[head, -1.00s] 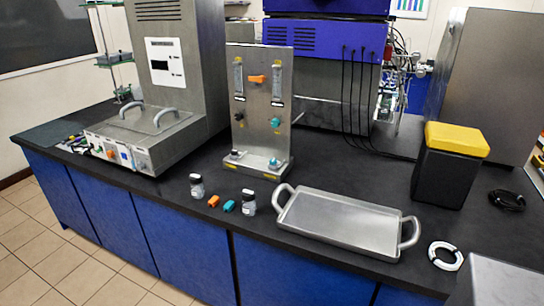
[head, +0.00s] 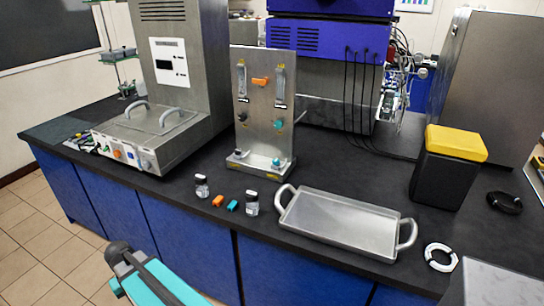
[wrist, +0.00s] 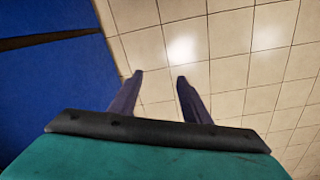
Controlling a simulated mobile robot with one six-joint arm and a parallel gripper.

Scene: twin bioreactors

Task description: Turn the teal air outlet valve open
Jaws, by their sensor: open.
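An upright metal panel (head: 262,140) stands on the bench in the head view. A teal knob (head: 278,122) is on its lower right face, and another small teal part (head: 278,162) is on its base at the right. I cannot tell which is the air outlet valve, nor how either is turned. An orange handle (head: 260,82) is at the panel's upper middle. In the wrist view my gripper (wrist: 160,78) is open and empty, its two dark fingers apart above the tiled floor beside the blue cabinets. It is away from the panel.
Two small vials (head: 252,203), an orange block (head: 217,201) and a teal block (head: 233,206) are in front of the panel. A metal tray (head: 345,222) is to the right. A steel unit (head: 150,140) stands left of the panel, close beside it.

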